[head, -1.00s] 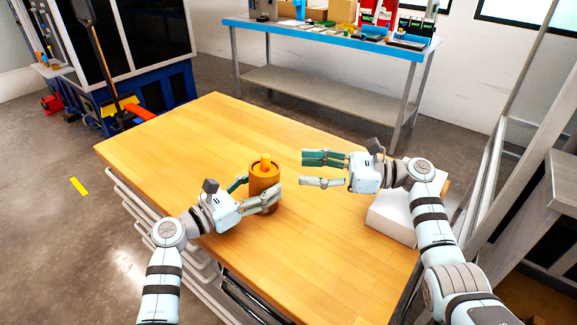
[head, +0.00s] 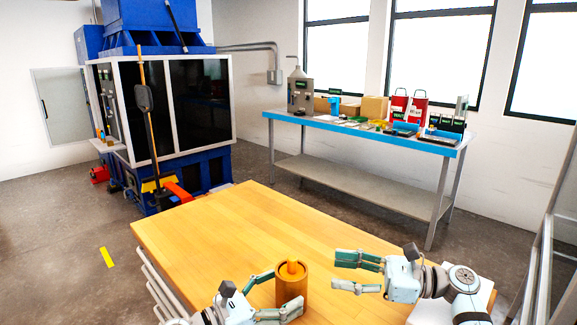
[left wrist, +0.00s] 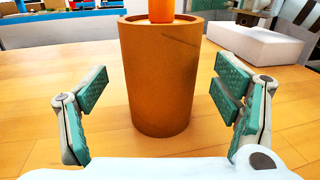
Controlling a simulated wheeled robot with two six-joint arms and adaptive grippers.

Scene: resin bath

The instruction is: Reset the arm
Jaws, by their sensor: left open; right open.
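My left gripper (head: 268,298) is open at the front of the wooden table, with its fingers on either side of a brown cylinder (head: 291,288). An orange piece (head: 291,266) stands up out of the cylinder's top. In the left wrist view the cylinder (left wrist: 160,85) stands upright between the spread fingers, with gaps on both sides. My right gripper (head: 357,273) is open and empty, to the right of the cylinder and pointing left over the table.
The wooden table (head: 225,222) is clear behind the cylinder. A white block (left wrist: 257,42) lies at its right side. A blue-edged bench (head: 365,132) with boxes, red containers and trays stands along the back wall. A blue machine (head: 180,110) stands at the back left.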

